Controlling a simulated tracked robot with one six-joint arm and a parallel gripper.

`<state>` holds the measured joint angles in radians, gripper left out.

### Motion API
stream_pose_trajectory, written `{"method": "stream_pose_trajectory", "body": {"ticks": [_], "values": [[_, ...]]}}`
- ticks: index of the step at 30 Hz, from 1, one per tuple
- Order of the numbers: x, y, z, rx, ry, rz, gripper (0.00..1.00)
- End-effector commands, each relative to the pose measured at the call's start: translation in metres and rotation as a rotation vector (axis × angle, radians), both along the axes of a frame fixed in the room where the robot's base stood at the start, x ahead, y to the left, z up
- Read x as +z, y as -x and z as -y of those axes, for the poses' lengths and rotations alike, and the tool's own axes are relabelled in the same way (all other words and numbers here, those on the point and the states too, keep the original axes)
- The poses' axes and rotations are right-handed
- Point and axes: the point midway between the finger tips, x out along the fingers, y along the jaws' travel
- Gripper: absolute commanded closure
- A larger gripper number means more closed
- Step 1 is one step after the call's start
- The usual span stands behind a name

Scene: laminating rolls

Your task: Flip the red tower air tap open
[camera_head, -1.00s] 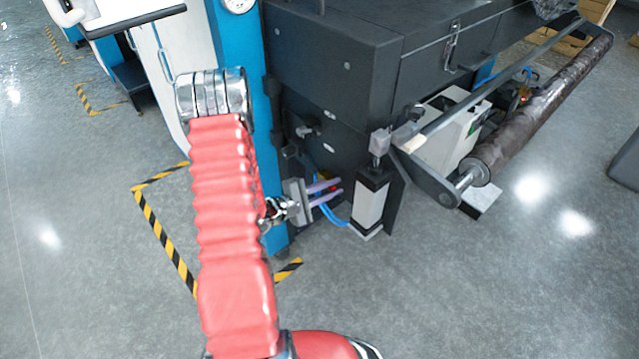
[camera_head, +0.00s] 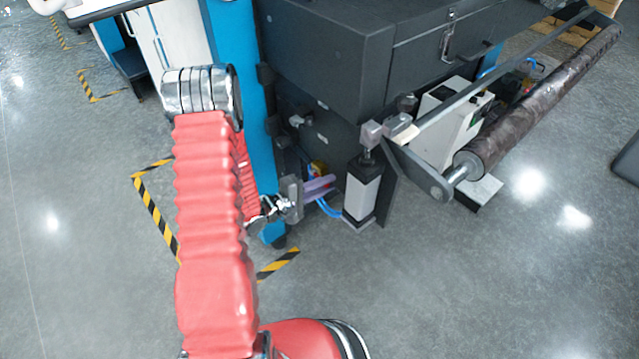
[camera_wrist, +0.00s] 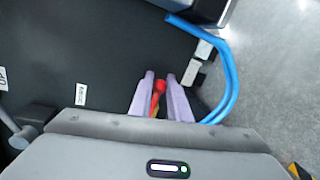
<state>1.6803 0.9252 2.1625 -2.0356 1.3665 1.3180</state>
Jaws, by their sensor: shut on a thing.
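The red tower air tap shows in the wrist view as a red handle (camera_wrist: 159,87) with a bit of yellow below it, between my two purple fingers. The lower part of the tap is hidden by the fingers and the gripper body.
A blue hose (camera_wrist: 232,75) curves close to the right of my fingers. A black and white cylinder (camera_head: 362,195) stands right of the gripper, with a dark roll (camera_head: 545,105) beyond. A blue post (camera_head: 236,90) stands left. Grey floor (camera_head: 450,290) is clear in front.

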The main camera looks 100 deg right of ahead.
Motion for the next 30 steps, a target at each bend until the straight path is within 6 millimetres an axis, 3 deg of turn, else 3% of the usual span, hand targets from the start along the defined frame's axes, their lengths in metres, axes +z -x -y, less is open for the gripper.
{"method": "stream_pose_trajectory", "body": {"ticks": [14,15,21,30], "values": [[-0.0030,0.0082,-0.0033,-0.013,0.009,0.011,1.00],[-0.0031,0.0085,-0.0035,-0.014,0.008,0.011,0.82],[-0.0022,0.0089,-0.0042,-0.016,0.009,0.009,0.68],[-0.0014,0.0088,-0.0047,-0.016,0.009,0.007,0.65]]}}
